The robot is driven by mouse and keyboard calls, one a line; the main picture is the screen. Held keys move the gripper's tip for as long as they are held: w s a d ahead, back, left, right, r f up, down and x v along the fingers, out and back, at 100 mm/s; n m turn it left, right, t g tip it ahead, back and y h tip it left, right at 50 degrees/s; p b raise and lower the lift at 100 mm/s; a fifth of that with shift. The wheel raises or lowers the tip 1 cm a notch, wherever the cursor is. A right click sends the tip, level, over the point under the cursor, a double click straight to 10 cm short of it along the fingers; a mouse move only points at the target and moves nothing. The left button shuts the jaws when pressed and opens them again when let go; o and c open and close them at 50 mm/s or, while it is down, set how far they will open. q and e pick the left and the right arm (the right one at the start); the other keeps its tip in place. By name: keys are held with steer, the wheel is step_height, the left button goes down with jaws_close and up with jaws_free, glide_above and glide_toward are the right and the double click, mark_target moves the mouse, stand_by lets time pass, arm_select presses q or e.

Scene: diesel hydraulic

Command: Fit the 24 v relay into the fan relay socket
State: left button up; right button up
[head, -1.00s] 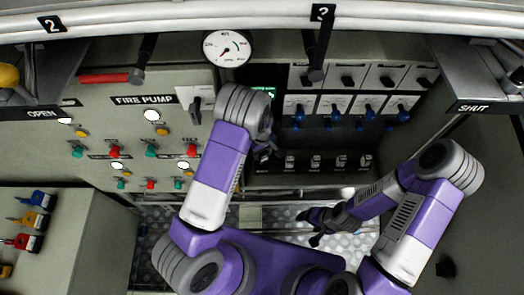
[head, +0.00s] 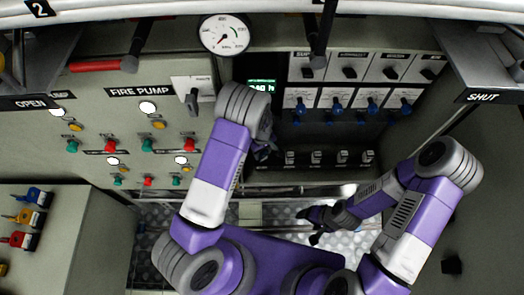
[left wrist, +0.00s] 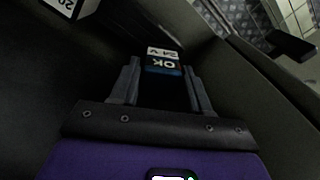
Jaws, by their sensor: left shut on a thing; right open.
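In the left wrist view, the 24 V relay (left wrist: 163,62) is a small dark block with white labels reading "OK" and "24 V". My left gripper (left wrist: 163,78) is shut on it. In the head view, my left gripper (head: 264,152) is in front of the dark recess left of the lower row of small units, mostly hidden by its arm; the relay cannot be made out there. I cannot identify the fan relay socket. My right gripper (head: 312,226) is open and empty, low over the metal floor.
A row of small light-topped units (head: 316,157) lies under blue-handled switches (head: 334,104). A green display (head: 262,85) sits beside my left arm. The fire pump panel (head: 70,115) is at left. A block marked "20" (left wrist: 62,6) shows at the wrist view's upper left.

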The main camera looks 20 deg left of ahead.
arm_select(q)
steer(key=shift+f+b, duration=0.9)
steer(key=shift+f, duration=0.35)
stand_by(0.4)
steer(key=o, duration=1.1)
steer(key=shift+o, duration=0.2)
step_height(320, 180, up, 8)
steer(key=p, duration=0.2)
steer(key=shift+f+p, duration=0.15)
steer(key=shift+p, duration=0.15)
